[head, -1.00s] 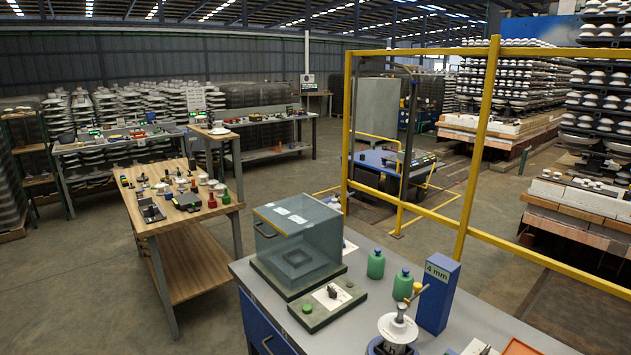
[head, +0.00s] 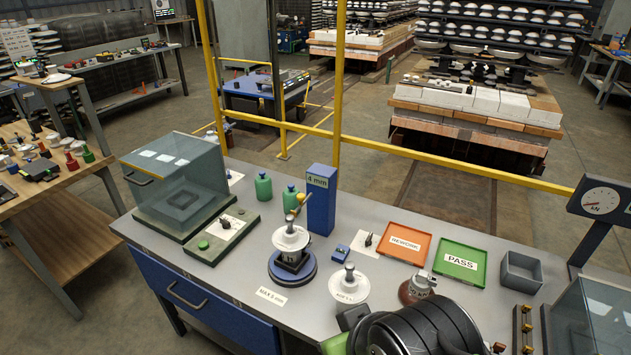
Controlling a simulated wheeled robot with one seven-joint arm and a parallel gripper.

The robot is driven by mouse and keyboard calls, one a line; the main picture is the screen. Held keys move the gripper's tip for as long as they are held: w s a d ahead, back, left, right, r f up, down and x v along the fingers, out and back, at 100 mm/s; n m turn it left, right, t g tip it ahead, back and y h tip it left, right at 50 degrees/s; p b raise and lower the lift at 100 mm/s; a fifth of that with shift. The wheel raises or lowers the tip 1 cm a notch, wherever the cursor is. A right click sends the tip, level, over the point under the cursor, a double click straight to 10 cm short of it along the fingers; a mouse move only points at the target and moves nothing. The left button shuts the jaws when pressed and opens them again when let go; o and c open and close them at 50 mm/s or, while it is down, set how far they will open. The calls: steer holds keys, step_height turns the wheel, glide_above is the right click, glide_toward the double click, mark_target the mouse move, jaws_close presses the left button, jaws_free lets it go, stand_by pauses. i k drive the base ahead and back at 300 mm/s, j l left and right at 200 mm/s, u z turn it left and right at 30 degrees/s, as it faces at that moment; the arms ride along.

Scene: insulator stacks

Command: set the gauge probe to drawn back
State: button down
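The gauge is a blue post (head: 320,205) reading "4 mm" at the middle of the grey bench. A tan, rod-like probe (head: 300,203) beside the post slants over the top of a white insulator disc (head: 289,238). The disc sits on a round dark-blue base (head: 292,268) with a "MAX 5 mm" label in front. Whether the probe touches the insulator I cannot tell. A small black knob or lever (head: 368,240) stands on a white card right of the post. My dark arm fills part of the bottom edge; I cannot make out my gripper's fingers.
A glass box (head: 180,185) and a panel with a green button (head: 203,244) stand left. A second white insulator (head: 348,285) stands nearer. REWORK (head: 404,258) and PASS (head: 460,276) trays lie right. A yellow rail (head: 450,158) runs behind the bench.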

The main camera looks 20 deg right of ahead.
mark_target(301, 197)
steer(key=i+j+u, duration=0.15)
steer(key=u, duration=0.25)
steer(key=i+j+u, duration=0.1)
steer(key=u, duration=0.25)
steer(key=i, duration=0.05)
